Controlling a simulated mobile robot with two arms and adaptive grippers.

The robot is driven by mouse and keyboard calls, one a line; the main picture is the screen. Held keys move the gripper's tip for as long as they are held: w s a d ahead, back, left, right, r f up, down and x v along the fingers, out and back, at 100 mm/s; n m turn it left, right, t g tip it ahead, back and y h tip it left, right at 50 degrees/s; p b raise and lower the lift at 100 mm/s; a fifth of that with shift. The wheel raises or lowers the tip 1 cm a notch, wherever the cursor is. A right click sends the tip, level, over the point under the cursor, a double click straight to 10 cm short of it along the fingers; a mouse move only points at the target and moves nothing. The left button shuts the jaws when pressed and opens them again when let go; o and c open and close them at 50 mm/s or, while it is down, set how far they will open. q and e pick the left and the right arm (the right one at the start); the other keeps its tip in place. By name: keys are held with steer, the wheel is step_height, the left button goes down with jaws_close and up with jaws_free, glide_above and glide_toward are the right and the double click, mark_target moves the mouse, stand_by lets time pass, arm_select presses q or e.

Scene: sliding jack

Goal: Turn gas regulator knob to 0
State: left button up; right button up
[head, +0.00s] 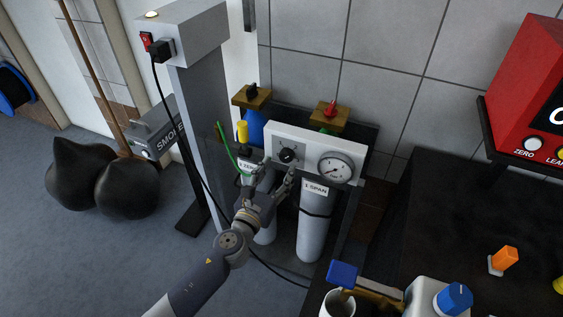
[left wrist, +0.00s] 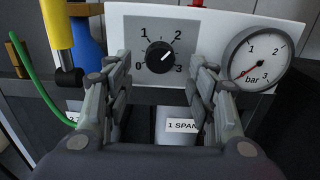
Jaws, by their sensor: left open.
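The black regulator knob (head: 287,154) sits on a grey dial plate on a white panel (head: 305,140). In the left wrist view the knob (left wrist: 160,57) is ringed by the numbers 0 to 3, and its white mark seems to point up and right, toward 2. My left gripper (head: 279,172) is in front of and slightly below the knob, open, with its fingers to either side of the dial in the left wrist view (left wrist: 160,78). I cannot tell whether they touch the panel. My right gripper is out of view.
A pressure gauge (head: 336,169) is right of the knob, its red needle low and left. Gas cylinders (head: 314,225) stand below the panel. A green hose (head: 228,147) and a yellow part (head: 242,131) are left. A dark bench (head: 460,220) is at right.

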mark_target(285, 159)
arm_select(q)
steer(key=shift+x, duration=2.15)
steer(key=c, duration=1.1)
